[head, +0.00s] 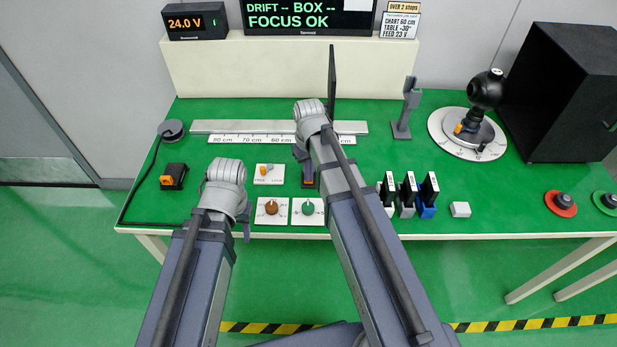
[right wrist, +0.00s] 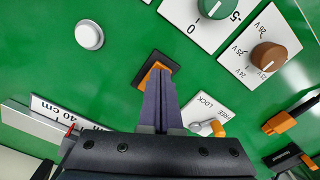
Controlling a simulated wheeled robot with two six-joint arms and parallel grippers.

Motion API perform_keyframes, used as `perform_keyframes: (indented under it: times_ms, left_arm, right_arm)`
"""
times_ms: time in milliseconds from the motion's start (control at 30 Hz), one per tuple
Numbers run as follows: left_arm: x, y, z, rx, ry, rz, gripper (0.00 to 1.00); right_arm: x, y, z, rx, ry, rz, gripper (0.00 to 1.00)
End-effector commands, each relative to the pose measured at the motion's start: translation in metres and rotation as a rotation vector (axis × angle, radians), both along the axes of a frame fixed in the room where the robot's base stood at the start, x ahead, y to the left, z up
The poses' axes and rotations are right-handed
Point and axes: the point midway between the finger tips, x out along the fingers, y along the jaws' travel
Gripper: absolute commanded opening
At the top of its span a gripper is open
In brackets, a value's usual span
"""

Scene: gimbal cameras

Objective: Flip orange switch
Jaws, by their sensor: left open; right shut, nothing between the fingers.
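An orange rocker switch in a black frame (right wrist: 157,66) lies flat on the green table; in the head view its orange edge (head: 309,184) shows just below my right gripper (head: 307,178). In the right wrist view my right gripper (right wrist: 158,78) is shut and empty, its fingertips over the switch and hiding much of it. I cannot tell whether they touch it. My left gripper (head: 246,234) hangs near the table's front edge, left of the dials, mostly hidden by its own wrist; it is open.
A FREE/LOCK plate with an orange-tipped lever (head: 267,171) is close left of the switch. Brown (head: 271,207) and green (head: 308,208) dials sit in front. A black box with an orange part (head: 172,177) is further left; several upright cards (head: 408,192) stand right.

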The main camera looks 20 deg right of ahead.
Motion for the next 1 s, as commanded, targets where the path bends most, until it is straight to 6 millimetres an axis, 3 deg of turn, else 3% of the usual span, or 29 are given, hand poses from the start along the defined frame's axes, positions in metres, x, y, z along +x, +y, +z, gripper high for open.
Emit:
perform_keyframes:
  times_ms: [267,1000]
  left_arm:
    - [0.0,0.0,0.003,0.0,0.0,0.0,0.5]
    - [0.0,0.0,0.059,0.0,0.0,0.0,0.5]
  right_arm:
    - [0.0,0.0,0.003,0.0,0.0,0.0,0.0]
    - [0.0,0.0,0.059,0.0,0.0,0.0,0.0]
